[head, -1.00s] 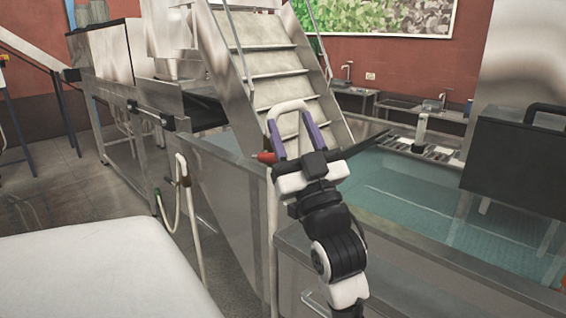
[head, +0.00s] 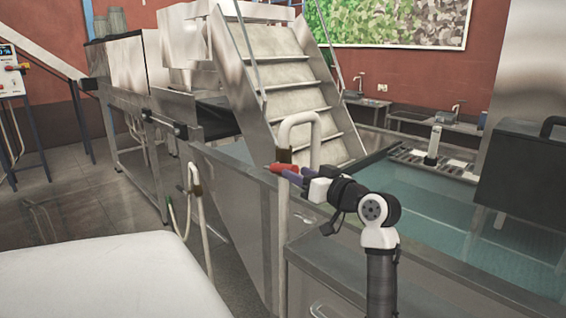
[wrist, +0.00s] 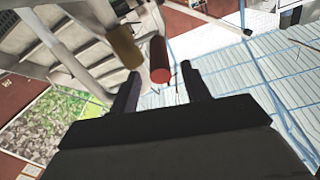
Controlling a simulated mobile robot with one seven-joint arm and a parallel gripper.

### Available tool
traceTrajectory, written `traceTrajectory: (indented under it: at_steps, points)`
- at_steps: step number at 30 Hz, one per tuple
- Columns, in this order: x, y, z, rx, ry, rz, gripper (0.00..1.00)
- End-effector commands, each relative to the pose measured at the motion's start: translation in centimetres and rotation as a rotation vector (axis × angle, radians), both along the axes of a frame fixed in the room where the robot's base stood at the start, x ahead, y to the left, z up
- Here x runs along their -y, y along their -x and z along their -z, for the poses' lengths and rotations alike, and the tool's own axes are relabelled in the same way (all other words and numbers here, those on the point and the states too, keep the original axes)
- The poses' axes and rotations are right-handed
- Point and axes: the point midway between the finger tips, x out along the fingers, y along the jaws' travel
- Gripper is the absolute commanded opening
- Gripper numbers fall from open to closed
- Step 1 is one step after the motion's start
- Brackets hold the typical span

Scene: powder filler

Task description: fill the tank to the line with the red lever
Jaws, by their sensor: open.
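The red lever (head: 284,168) sits on the white curved pipe (head: 301,128) at the tank's near left corner. In the wrist view the lever's round red end (wrist: 160,72) shows between my finger tips, nearer the right finger. My gripper (head: 287,175) is open at the lever, its purple fingers pointing left. I cannot tell whether a finger touches the lever. The steel tank (head: 262,190) holds blue-green water (head: 440,205). I cannot make out a fill line.
Steel steps (head: 290,85) rise behind the pipe. A white hose (head: 203,225) hangs on the tank's left outer side. A white surface (head: 100,280) fills the lower left. A dark box (head: 520,165) stands at the right.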

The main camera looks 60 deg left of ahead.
Motion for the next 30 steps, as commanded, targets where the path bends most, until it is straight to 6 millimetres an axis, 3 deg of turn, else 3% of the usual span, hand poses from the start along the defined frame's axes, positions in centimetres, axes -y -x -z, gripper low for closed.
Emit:
traceTrajectory:
  at_steps: [3, 9, 22, 30]
  points:
    - [-2.5, 0.5, -0.4, -0.001, 0.001, -0.003, 0.47]
    - [-5.3, 0.8, -0.2, 0.000, 0.000, -0.001, 0.47]
    - [-6.5, 0.9, 0.0, 0.001, -0.001, 0.001, 0.47]
    - [-6.4, 0.9, 0.0, 0.001, -0.001, 0.001, 0.14]
